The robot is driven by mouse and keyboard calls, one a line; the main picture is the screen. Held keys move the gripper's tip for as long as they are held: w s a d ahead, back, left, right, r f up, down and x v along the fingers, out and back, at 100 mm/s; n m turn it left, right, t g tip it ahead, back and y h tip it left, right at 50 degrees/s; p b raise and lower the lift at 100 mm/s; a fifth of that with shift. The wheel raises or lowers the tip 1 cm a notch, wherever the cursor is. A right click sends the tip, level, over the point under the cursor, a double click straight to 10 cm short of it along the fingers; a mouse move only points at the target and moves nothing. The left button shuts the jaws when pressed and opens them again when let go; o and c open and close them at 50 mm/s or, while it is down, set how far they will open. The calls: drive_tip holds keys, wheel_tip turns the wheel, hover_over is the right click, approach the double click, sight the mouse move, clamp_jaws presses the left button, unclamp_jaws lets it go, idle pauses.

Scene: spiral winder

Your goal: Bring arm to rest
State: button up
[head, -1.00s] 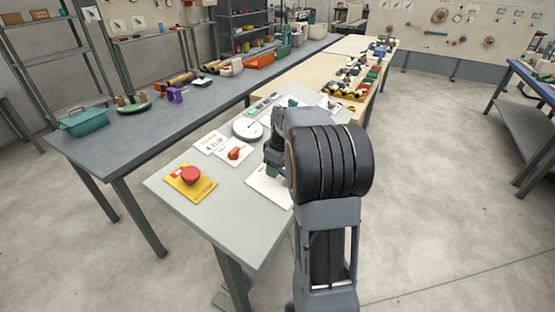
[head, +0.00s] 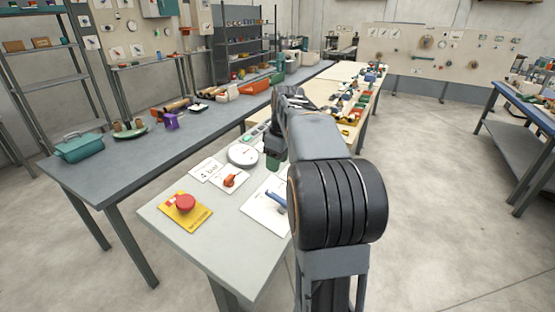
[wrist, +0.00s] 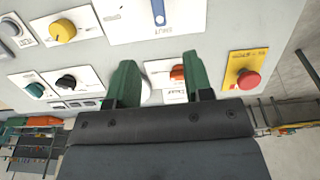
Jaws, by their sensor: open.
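My gripper (wrist: 160,62) is open and empty, its two green fingers spread apart above the grey control table. In the head view its green fingertips (head: 276,160) hang over the table beside the white round dial (head: 243,155), with much of the gripper hidden behind my arm. The blue lever (head: 277,201) on its white plate is apart from the fingers; it also shows at the top of the wrist view (wrist: 158,12).
The control table (head: 215,255) carries a red button (head: 185,202) on a yellow plate and an orange knob (head: 230,180). A long grey bench (head: 95,182) with a teal box (head: 80,147) stands to the left. Open floor (head: 440,190) lies to the right.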

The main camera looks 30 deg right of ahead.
idle(0.6)
drive_tip(key=s+a+f+m+t, duration=0.1)
drive_tip(key=s+a+f, duration=0.3)
drive_tip(key=s+a, duration=0.4)
drive_tip(key=s+a+f+m+t+p, duration=0.1)
drive_tip(key=s+a+f+m, duration=0.3)
drive_tip(key=s+a, duration=0.3)
drive_tip(key=a+f, duration=0.1)
drive_tip(key=a, duration=0.3)
drive_tip(key=shift+s+m+h, duration=0.3)
drive_tip(key=shift+s+h, duration=0.05)
drive_tip(key=shift+h, duration=0.05)
drive_tip(key=shift+d+f, duration=0.1)
idle(0.8)
